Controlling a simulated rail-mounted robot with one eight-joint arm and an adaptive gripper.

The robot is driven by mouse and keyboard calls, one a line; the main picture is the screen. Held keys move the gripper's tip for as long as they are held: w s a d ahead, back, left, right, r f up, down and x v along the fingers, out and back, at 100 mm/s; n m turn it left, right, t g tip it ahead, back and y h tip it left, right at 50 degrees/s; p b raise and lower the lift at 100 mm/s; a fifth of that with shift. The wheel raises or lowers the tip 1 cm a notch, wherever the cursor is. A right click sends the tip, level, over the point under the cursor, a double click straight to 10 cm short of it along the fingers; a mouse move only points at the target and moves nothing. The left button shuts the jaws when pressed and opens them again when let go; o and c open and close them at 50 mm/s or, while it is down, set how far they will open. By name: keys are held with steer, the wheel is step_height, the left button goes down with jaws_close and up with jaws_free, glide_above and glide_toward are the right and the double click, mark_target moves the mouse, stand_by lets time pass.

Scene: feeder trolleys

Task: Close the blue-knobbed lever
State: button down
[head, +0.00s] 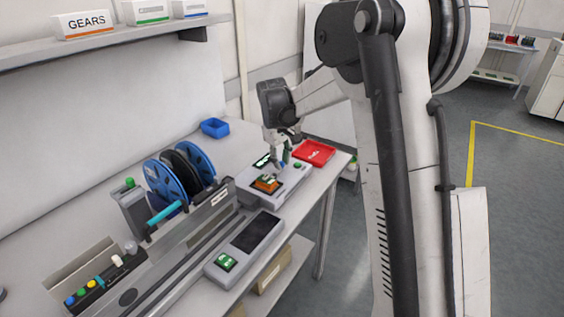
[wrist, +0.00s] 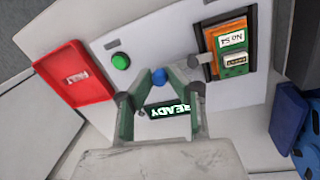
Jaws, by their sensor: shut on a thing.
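The blue knob of the lever (wrist: 159,76) shows between the fingertips of my gripper (wrist: 154,88) in the wrist view. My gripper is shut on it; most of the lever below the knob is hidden. In the head view my gripper (head: 281,160) is over the pale test fixture (head: 292,181) near the far end of the bench. The fixture has a lit READY display (wrist: 170,111), a green button (wrist: 121,62) and a dark socket holding an orange carrier with a green board (wrist: 236,62). A grey latch piece (wrist: 203,60) is at the socket's edge.
A red FAULT tray (head: 314,151) lies just beyond the fixture, and a blue bin (head: 214,128) stands behind it. Blue and black reels (head: 174,172) stand to the left. A second flat unit (head: 245,243) with a green board lies nearer on the bench.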

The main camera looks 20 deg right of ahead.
mark_target(278, 171)
stand_by(0.3)
steer(key=c, duration=1.6)
jaws_free()
steer(key=shift+c, duration=0.2)
steer(key=shift+r, duration=0.15)
step_height(278, 171, up, 12)
steer(key=a, duration=0.1)
steer(key=shift+s+a, duration=0.25)
steer(key=shift+s, duration=0.1)
